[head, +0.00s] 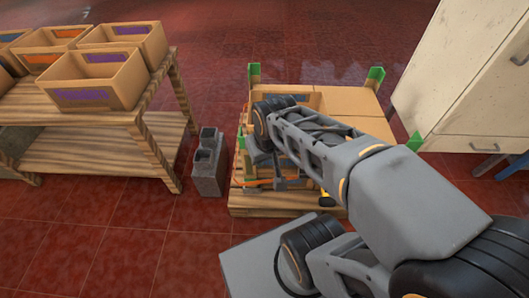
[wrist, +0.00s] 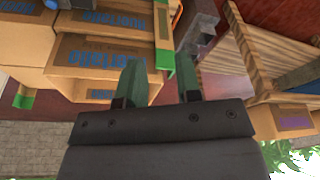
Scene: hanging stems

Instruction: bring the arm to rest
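My gripper (wrist: 160,78) shows in the wrist view with its two green fingers apart and nothing visible between them. In the head view my arm reaches out from the lower right over the pallet of boxes and bends down at its far end. The gripper there is largely hidden behind the arm links, and its fingers cannot be made out.
Cardboard boxes (head: 347,101) with green corner pieces (head: 376,74) stand on a wooden pallet (head: 270,203). Grey cinder blocks (head: 206,169) stand left of it. A wooden table (head: 75,151) holds open boxes (head: 92,80). A pale cabinet (head: 460,75) stands right. Red floor (head: 120,240) is clear in front.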

